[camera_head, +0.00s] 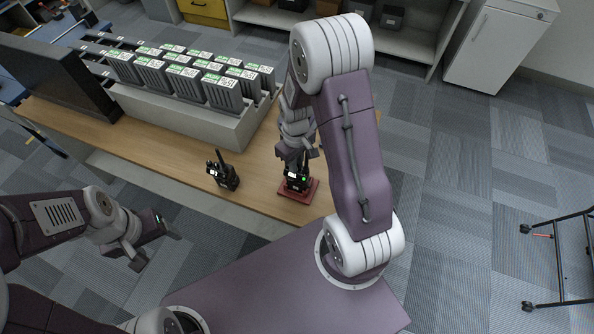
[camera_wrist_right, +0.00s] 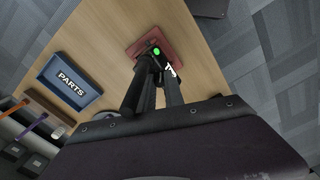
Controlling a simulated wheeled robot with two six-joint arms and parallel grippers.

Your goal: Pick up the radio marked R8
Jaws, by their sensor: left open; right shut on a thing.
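A black radio (camera_head: 296,183) with a green light and a white label is in my right gripper (camera_head: 297,160), at the red pad (camera_head: 311,193) near the table's front edge. The gripper is shut on it. In the right wrist view the radio (camera_wrist_right: 157,54) shows between the fingers, over the red pad (camera_wrist_right: 178,35); its label is too small to read surely. I cannot tell whether it touches the pad. A second black radio (camera_head: 222,172) with an antenna stands on the table to the left. My left gripper (camera_head: 152,245) is open and empty, in front of the table.
A grey rack (camera_head: 205,123) with several labelled upright units stands behind on the wooden table (camera_head: 180,153). A dark panel (camera_head: 62,78) stands at the left. The right wrist view shows a blue PARTS tray (camera_wrist_right: 92,98). The tabletop between the radios is clear.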

